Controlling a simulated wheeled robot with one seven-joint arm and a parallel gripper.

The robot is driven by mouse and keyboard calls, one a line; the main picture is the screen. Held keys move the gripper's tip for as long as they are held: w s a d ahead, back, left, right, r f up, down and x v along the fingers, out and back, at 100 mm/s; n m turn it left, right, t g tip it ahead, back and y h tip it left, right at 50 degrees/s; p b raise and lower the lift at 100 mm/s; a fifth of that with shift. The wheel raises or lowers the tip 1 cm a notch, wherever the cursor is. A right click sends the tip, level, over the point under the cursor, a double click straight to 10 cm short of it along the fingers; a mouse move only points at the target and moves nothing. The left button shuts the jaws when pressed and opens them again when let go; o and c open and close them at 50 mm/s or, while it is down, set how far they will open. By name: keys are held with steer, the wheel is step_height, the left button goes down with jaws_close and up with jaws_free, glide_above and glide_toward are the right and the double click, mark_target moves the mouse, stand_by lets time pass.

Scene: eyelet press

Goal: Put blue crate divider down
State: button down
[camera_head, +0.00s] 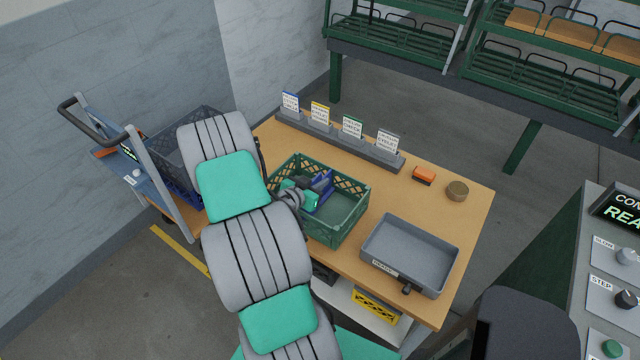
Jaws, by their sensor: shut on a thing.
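The blue crate divider (323,184) is a dark blue panel inside the green crate (350,226) on the wooden table. My gripper (312,194) reaches over the crate's left side from my large grey and teal arm and is shut on the divider. The divider stands roughly upright. My gripper and arm hide part of it, and I cannot tell whether its lower edge touches the crate floor.
A grey tray (441,285) stands right of the crate. A row of label cards (352,127) lines the table's back edge. An orange block (424,175) and a brown round tin (457,190) sit at the back right. A blue cart (160,195) stands left.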

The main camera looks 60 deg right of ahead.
steer(key=shift+f, duration=0.55)
steer(key=shift+f, duration=0.2)
steer(key=c, duration=1.6)
jaws_free()
steer(key=shift+o, duration=0.2)
steer(key=shift+r, duration=0.15)
steer(key=shift+a+r, duration=0.1)
steer(key=shift+r, duration=0.05)
steer(key=b+v, duration=0.2)
steer(key=v, duration=0.9)
steer(key=shift+a, duration=0.4)
